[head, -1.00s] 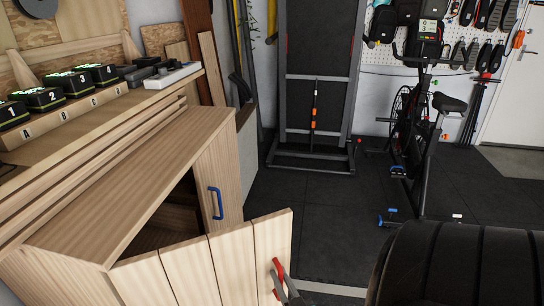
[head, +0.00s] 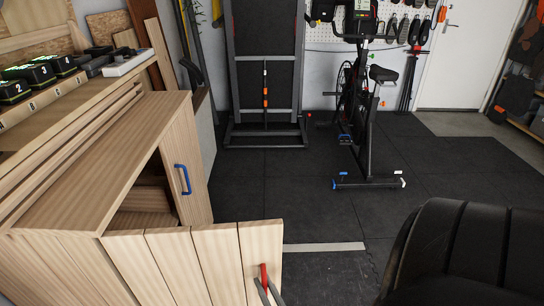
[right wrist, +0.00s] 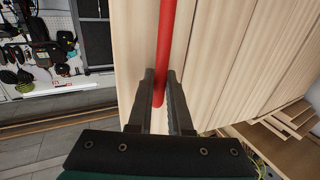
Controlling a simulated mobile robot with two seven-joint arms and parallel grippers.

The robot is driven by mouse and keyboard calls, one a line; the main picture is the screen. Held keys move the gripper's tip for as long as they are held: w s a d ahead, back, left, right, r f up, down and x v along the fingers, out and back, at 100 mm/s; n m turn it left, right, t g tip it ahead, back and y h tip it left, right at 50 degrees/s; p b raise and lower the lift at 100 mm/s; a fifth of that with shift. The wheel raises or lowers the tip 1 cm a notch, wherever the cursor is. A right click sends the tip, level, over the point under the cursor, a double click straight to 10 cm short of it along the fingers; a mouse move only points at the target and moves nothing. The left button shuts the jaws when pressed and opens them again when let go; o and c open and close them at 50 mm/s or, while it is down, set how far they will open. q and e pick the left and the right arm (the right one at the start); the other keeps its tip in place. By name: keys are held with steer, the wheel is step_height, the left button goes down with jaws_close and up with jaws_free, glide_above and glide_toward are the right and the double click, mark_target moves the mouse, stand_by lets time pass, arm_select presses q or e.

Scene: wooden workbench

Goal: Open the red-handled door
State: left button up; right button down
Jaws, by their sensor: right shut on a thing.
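The wooden cabinet door (head: 190,268) with the red handle (head: 264,274) stands part open, swung out from the cabinet (head: 110,185) at the lower left of the head view. Part of the dark interior shows behind it. My right gripper (head: 268,290) is shut on the red handle, at the bottom edge of the head view. In the right wrist view, the red bar (right wrist: 166,40) runs down between the two dark fingers (right wrist: 161,88), in front of the pale wood panel. My left gripper is not in view.
A second cabinet front carries a blue handle (head: 182,180) and looks closed. Numbered black boxes (head: 42,76) stand on the bench shelf. Dark floor (head: 270,190) beyond the door is clear.

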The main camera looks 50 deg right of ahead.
steer(key=shift+a, duration=0.25)
steer(key=c, duration=1.2)
jaws_free()
steer(key=shift+w, duration=0.1)
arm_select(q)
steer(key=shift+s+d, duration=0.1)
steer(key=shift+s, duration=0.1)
arm_select(e)
steer(key=shift+o, duration=0.4)
steer(key=shift+d, duration=0.1)
arm_select(q)
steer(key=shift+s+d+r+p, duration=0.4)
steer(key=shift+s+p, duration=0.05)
steer(key=shift+p, duration=0.05)
arm_select(e)
steer(key=v, duration=1.2)
